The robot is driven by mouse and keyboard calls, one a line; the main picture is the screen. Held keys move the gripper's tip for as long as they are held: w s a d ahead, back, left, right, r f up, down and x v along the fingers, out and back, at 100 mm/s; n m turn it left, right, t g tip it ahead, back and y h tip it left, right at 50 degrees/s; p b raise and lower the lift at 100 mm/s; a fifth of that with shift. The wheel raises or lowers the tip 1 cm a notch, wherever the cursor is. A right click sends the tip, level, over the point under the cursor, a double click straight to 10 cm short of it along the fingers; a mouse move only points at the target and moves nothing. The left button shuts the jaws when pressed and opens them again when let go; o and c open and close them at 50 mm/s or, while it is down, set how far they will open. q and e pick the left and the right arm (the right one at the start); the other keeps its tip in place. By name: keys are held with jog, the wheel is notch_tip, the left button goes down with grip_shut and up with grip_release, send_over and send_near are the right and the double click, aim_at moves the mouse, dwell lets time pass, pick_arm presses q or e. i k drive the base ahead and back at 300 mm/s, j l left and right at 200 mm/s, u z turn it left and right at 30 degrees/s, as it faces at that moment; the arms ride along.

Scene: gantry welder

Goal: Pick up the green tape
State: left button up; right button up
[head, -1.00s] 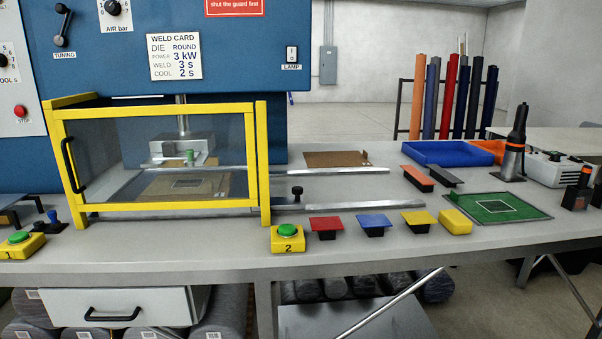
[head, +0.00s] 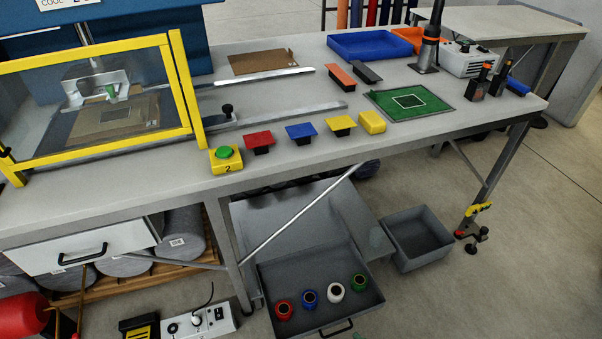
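The green tape (head: 360,282) is a small roll with a dark centre. It stands at the right end of a row in an open grey metal box (head: 368,306) low down, below the workbench. A red tape (head: 284,309), a blue tape (head: 309,298) and a white tape (head: 335,291) stand in the same row to its left. Neither of my grippers shows in the head view.
The workbench (head: 440,150) overhangs the area behind the box. A thin diagonal strut (head: 300,213) runs above the box's lid. A grey bin (head: 418,240) stands to the right. A control unit (head: 200,325) lies to the left.

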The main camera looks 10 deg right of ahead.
aim_at(359, 281)
jog(key=k+j+z, duration=0.1)
jog(key=z, duration=0.3)
jog(key=k+z, duration=0.15)
jog(key=z, duration=0.25)
